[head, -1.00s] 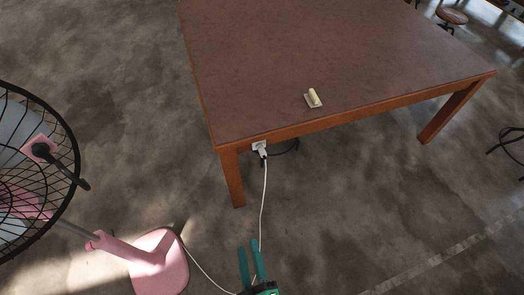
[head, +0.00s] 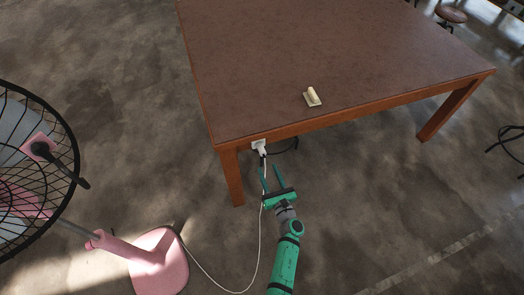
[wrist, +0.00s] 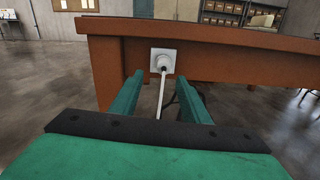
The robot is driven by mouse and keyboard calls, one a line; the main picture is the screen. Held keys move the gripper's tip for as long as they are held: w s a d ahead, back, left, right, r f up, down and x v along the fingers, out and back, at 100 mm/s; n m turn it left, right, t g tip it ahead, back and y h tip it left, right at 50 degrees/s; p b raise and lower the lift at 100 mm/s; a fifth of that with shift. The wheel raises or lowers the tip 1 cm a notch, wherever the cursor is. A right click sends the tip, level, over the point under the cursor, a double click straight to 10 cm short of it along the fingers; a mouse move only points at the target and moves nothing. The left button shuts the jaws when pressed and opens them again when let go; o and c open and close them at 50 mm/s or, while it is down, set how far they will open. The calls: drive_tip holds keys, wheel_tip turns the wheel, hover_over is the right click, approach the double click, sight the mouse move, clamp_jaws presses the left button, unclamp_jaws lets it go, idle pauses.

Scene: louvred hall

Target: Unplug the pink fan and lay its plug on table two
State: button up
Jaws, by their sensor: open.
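The pink fan (head: 158,262) stands on the floor at the left of the head view, with a black wire cage. Its white cord (head: 259,245) runs along the floor and up to the table's front edge. The white plug (head: 261,149) sits in a socket on the table's front rail, near the left leg. In the wrist view the plug (wrist: 162,64) is in the white socket plate (wrist: 155,54), with its cord hanging toward me. My green gripper (head: 271,178) is open and empty, just short of the plug and below it. The cord passes between its fingers (wrist: 160,95).
The brown table (head: 330,55) has a clear top except for a small cream object (head: 312,97) near its front edge. Its left leg (head: 231,178) is close to my gripper's left. A dark cable (head: 288,147) hangs under the rail. Stools stand at right.

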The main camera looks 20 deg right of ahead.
sight(264, 154)
drive_tip(key=shift+n, duration=0.5)
drive_tip(key=shift+w+d, duration=0.15)
drive_tip(key=shift+w, duration=2.6)
drive_tip(key=shift+w+d, duration=0.1)
drive_tip(key=shift+w, duration=2.65)
clamp_jaws()
